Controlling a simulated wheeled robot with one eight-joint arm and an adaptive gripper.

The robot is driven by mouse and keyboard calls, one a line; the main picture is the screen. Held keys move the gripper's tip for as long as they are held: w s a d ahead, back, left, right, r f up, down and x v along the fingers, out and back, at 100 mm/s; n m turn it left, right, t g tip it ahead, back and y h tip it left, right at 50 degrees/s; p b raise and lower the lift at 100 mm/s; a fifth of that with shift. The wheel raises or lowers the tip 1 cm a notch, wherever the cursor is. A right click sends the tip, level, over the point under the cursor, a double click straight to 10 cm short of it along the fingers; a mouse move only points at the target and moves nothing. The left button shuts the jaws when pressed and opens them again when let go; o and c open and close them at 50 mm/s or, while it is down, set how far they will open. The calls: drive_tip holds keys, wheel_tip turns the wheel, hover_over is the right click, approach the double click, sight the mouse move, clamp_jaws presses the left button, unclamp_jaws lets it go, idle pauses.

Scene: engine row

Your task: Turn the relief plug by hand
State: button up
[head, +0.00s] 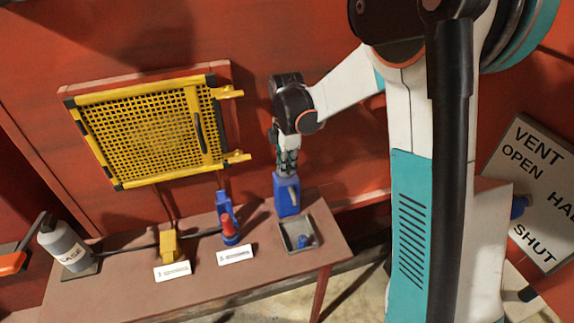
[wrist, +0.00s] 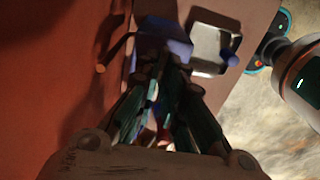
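The fingertips meet or nearly meet the fitting's top; contact cannot be told. In the wrist view my gripper (wrist: 165,66) has its fingers converging, with a blue part (wrist: 172,47) just beyond the tips. A small blue piece (head: 304,241) lies in a square grey tray (head: 284,238); it also shows in the wrist view (wrist: 229,57). No part is clearly marked as the relief plug.
The bench (head: 125,252) also holds a red knob on a blue base (head: 229,228), a yellow fitting (head: 168,245), two white labels and a grey canister (head: 64,246). A yellow mesh guard (head: 148,132) hangs behind. A VENT sign (head: 535,190) stands right.

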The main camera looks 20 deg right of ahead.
drive_tip(key=shift+o, duration=0.2)
drive_tip(key=shift+f, duration=0.35)
drive_tip(key=shift+r, duration=0.2)
drive_tip(key=shift+w+r, duration=0.1)
drive_tip(key=shift+r, duration=0.2)
wheel_tip(320, 180, up, 11)
drive_tip(key=shift+r, duration=0.15)
idle(0.5)
drive_tip(key=s+r+m+t+b, duration=0.1)
drive_tip(key=s+m+t, duration=0.6)
drive_tip(key=s+m, duration=1.1)
drive_tip(key=s, duration=0.6)
drive_tip(key=shift+r, duration=0.2)
